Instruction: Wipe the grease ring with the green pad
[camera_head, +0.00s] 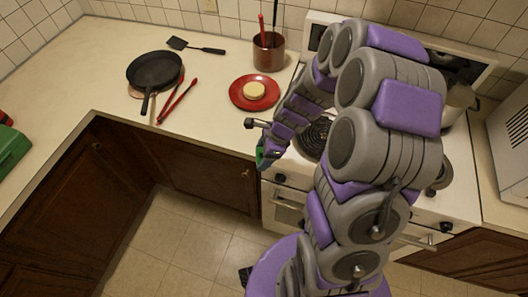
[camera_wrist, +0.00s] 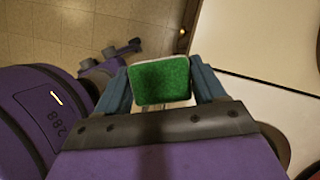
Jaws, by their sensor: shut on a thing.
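My gripper (camera_wrist: 160,88) is shut on the green pad (camera_wrist: 161,80), which sits between both fingers with its green face toward the wrist camera. In the head view, my gripper (camera_head: 265,153) hangs in front of the counter edge, just left of the stove, and a bit of the green pad (camera_head: 260,156) shows there. The pad appears clear of the counter and stove surfaces. I cannot make out a grease ring in either view; my arm hides much of the stove top.
Red tongs (camera_head: 178,101), a black pan (camera_head: 154,69), a spatula (camera_head: 205,50) and a copper pot (camera_head: 268,54) stand farther back. A coil burner (camera_head: 314,137) is beside my arm.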

